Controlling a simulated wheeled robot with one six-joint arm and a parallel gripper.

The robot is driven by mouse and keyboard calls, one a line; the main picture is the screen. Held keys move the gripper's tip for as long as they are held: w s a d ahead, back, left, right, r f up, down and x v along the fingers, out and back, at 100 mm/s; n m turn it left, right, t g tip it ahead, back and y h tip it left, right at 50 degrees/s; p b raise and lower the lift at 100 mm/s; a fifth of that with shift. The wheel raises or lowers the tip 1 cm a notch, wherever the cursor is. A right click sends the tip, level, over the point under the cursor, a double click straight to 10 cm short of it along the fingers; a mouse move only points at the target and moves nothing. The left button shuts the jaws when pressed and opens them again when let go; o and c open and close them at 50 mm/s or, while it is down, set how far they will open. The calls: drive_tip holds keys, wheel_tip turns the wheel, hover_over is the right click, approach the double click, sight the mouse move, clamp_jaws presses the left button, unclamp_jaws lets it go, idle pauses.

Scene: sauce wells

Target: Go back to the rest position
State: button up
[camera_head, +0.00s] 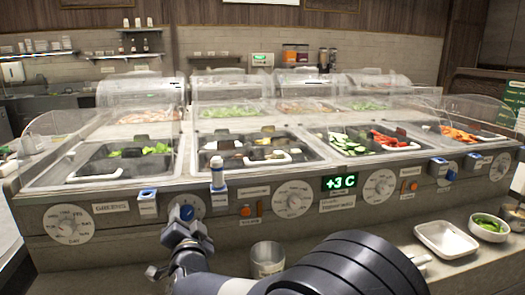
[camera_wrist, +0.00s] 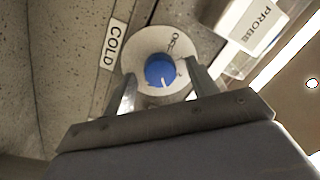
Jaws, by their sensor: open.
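My gripper (camera_head: 184,235) is at the front panel of the sauce counter, left of the middle. In the wrist view, my gripper (camera_wrist: 162,82) is open, with one finger on each side of a blue knob (camera_wrist: 160,71). A gap shows between the knob and each finger. The knob sits on a round white dial marked OFF, beside a COLD label (camera_wrist: 114,45). In the head view, the same blue knob (camera_head: 187,212) shows just above my gripper, which partly hides the dial. Nothing is held.
Clear guards (camera_head: 240,125) cover wells of food above the panel. A metal cup (camera_head: 267,259), white tray (camera_head: 446,239) and green-filled bowl (camera_head: 489,229) stand on the lower ledge.

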drive_tip(key=n+p, duration=0.1)
drive_tip(key=p, duration=0.1)
drive_tip(key=n+p, duration=0.2)
drive_tip(key=p, duration=0.1)
drive_tip(key=shift+r+n, duration=0.25)
drive_tip(key=shift+n, duration=0.05)
drive_tip(key=n+p, duration=0.3)
drive_tip(key=p, duration=0.3)
drive_tip(key=shift+n, duration=0.4)
drive_tip(key=shift+s+d+f, duration=0.2)
drive_tip(key=shift+s+f, duration=0.05)
drive_tip(key=shift+s, duration=0.5)
drive_tip(key=shift+s+d, duration=0.15)
drive_tip(key=shift+s, duration=0.3)
